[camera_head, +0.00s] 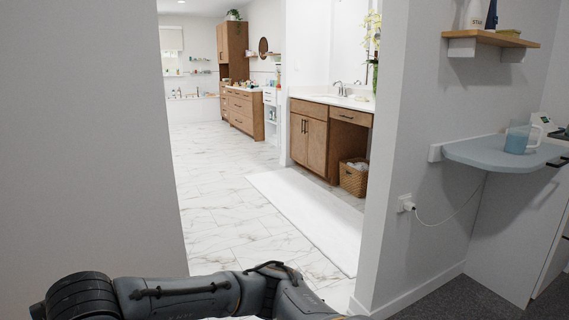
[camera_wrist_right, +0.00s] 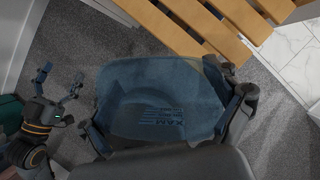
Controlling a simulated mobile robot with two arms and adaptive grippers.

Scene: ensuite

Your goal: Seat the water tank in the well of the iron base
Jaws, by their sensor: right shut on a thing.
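The water tank (camera_wrist_right: 155,85) is a translucent blue container with MAX and level lines on its face, seen close up in the right wrist view. My right gripper (camera_wrist_right: 165,105) is shut on it, with a dark finger at each side. My left gripper (camera_wrist_right: 62,80) shows at the left of that view, its fingers spread and empty, apart from the tank. The iron base cannot be made out for certain. A white and dark item (camera_head: 543,120) at the right edge of the head view is partly cut off, and I cannot tell whether it is the base.
A blue-grey wall board (camera_head: 480,153) holds a translucent blue jug (camera_head: 517,138) at the right. A cord runs below it to a wall socket (camera_head: 405,203). A wooden shelf (camera_head: 490,38) hangs above. A doorway opens onto a bathroom. A slatted wooden bench (camera_wrist_right: 165,25) borders the carpet.

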